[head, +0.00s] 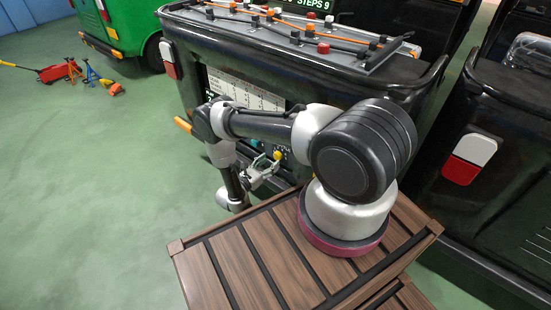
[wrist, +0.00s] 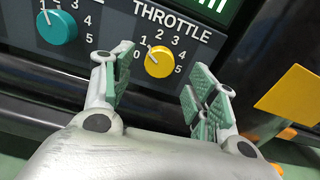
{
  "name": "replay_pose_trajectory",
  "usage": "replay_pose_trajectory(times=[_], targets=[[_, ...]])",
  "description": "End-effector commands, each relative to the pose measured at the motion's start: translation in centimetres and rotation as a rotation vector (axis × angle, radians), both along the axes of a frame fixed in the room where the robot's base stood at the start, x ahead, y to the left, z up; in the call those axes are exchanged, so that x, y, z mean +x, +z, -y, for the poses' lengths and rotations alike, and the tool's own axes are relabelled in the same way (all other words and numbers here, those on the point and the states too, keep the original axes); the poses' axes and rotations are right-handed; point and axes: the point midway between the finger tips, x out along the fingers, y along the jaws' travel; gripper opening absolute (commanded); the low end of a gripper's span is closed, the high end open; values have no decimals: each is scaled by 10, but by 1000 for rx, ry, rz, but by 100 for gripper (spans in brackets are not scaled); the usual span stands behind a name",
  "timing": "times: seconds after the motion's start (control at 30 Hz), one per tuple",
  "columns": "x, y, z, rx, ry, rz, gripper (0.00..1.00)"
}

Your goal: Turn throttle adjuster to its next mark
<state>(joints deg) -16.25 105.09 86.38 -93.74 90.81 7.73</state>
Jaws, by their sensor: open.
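The throttle adjuster is a yellow round knob (wrist: 159,62) under the word THROTTLE on a dark panel, ringed by the marks 0 to 5. Its pale pointer line points up and left, near the 1; the exact mark is hard to tell. My gripper (wrist: 161,74) is open, with green-padded fingers to the left and right of the knob in the wrist view. I see no clear contact, and the depth gap cannot be judged. In the head view the yellow knob (head: 277,155) shows small just beyond my gripper (head: 268,169).
A teal knob (wrist: 57,27) with its own numbers is left of the throttle. A yellow plate (wrist: 290,94) sticks out at right. A black rickshaw body (head: 440,85) carries the panel; another vehicle (head: 490,170) stands at right. Green floor at left is mostly clear.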

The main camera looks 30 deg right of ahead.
Motion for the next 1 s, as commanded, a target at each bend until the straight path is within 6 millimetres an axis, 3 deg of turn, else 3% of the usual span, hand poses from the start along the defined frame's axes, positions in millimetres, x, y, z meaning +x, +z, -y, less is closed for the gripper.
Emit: replay_pose_trajectory(times=[0.1,0.3,0.63,0.87,1.0], targets=[[6,0,22,1,-6,0,58],[15,0,43,0,-3,-1,58],[17,0,47,0,-2,-1,58],[17,0,47,1,-2,0,16],[17,0,47,1,-2,0,13]])
